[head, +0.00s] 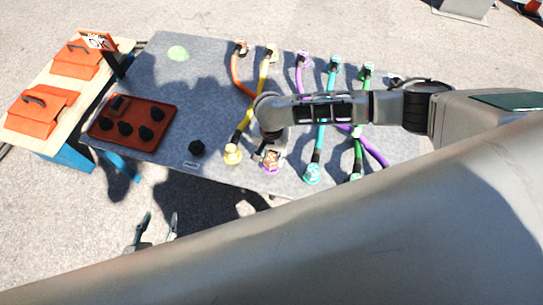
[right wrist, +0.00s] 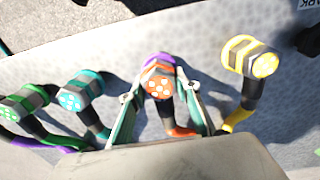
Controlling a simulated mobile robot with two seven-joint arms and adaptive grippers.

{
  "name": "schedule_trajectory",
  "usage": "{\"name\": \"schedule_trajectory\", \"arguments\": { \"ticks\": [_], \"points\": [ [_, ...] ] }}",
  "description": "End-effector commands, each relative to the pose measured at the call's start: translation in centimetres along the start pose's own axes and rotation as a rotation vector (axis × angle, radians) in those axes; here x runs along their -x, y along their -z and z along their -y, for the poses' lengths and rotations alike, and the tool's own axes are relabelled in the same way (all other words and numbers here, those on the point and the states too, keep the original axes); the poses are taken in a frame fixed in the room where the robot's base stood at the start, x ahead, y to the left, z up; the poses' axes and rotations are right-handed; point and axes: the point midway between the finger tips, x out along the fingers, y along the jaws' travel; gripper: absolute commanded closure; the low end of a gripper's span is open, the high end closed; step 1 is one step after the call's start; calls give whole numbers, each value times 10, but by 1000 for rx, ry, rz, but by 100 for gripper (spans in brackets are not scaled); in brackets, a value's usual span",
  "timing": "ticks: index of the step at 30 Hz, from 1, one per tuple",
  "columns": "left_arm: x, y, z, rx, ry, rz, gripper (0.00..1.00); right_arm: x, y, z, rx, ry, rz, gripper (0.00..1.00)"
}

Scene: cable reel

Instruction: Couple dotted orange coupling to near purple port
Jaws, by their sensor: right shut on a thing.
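The orange coupling (right wrist: 158,84), with pale dots on its face, sits between the fingers of my right gripper (right wrist: 160,110) in the right wrist view. The near purple port (right wrist: 158,60) shows as a purple ring right against the coupling. Whether the coupling is fully seated in it I cannot tell. In the head view the coupling (head: 271,156) and purple port (head: 271,168) are at the table's near edge, under my right gripper (head: 271,150), which is shut on the coupling. My left gripper (head: 158,228) is open and empty, off the table at lower left.
A yellow coupling (head: 232,154) stands close on the left, a teal one (head: 313,173) on the right, then a green one (head: 356,177). My arm hides the middle of the cables.

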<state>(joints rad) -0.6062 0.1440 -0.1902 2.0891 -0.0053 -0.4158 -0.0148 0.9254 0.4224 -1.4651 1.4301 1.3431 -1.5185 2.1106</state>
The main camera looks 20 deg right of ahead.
Motion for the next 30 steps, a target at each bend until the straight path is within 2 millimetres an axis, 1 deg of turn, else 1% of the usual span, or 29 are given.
{"name": "schedule_trajectory", "arguments": {
  "ticks": [9, 10, 12, 23, 26, 29, 30],
  "points": [
    [0, -2, -1, 0, -1, 3, 60, -5, 0, 1, 0, 1, 0, 94],
    [0, -2, -1, 0, -1, 4, 60, -5, 0, 1, 0, 2, -1, 63],
    [0, -2, -1, 0, -1, 4, 60, -5, 1, 1, 0, 2, -1, 49],
    [0, -1, -1, -2, -2, 0, 60, -4, 0, 0, 0, 0, 0, 49],
    [0, -1, -1, -2, -2, 1, 60, 4, 0, 1, 0, 3, 0, 49],
    [0, -1, -1, -1, -2, 2, 60, 18, 1, 0, 0, 3, -1, 49],
    [0, -1, -1, -1, -2, 2, 60, 26, 1, 1, 1, 3, -2, 49]
  ]
}}
